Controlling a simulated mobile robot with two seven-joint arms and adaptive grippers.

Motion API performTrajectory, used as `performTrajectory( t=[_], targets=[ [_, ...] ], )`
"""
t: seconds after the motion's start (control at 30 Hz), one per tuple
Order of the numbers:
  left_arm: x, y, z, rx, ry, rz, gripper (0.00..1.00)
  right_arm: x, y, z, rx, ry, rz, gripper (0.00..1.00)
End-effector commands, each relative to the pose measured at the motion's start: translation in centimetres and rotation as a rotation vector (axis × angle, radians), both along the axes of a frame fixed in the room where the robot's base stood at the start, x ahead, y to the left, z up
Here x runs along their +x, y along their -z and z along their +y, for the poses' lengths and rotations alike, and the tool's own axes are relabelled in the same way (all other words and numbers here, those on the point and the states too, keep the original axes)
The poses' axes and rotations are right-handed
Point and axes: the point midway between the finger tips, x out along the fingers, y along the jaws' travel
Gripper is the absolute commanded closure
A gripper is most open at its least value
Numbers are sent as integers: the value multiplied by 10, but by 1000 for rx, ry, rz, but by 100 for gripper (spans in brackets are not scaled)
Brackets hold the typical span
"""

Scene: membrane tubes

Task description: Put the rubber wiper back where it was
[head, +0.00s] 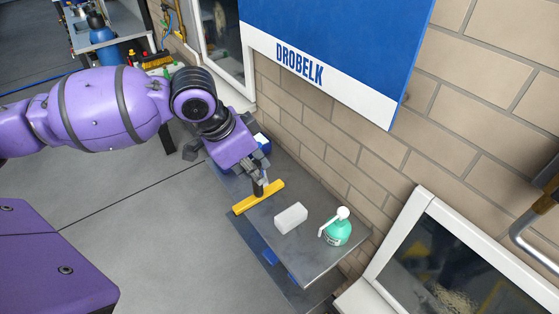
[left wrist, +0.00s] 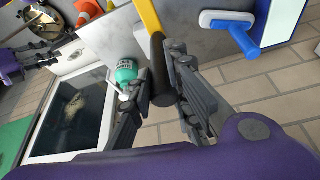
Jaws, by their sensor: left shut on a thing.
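The rubber wiper has a yellow bar (head: 258,197) and a dark handle (left wrist: 162,76). My left gripper (head: 260,184) is shut on that handle, and the bar sits below the fingers, over the metal table (head: 310,252). In the left wrist view the handle is between the two fingers of the left gripper (left wrist: 163,92), and the yellow bar (left wrist: 149,16) runs out of the top edge. I cannot tell whether the bar touches the table.
A white block (head: 290,218) and a green pump bottle (head: 337,231) stand on the table to the right of the wiper. A blue-handled tool with a white head (left wrist: 236,28) is near the wall. A brick wall (head: 330,130) and a window (head: 440,262) border the table.

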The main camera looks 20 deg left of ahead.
Motion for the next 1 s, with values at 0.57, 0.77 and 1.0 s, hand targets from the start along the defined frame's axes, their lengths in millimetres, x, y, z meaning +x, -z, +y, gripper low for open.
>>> performTrajectory(
  t=[0.57, 0.77, 1.0],
  targets=[
    [103, 75, -13, -1, 2, -2, 100, -9, 13, -5, -11, 0, 20, 60],
    [112, 85, -15, -2, 1, -2, 100, -8, 14, -5, -11, 0, 18, 60],
    [113, 116, -14, 0, 1, -3, 100, -10, 15, -6, -10, 6, 22, 60]
  ],
)
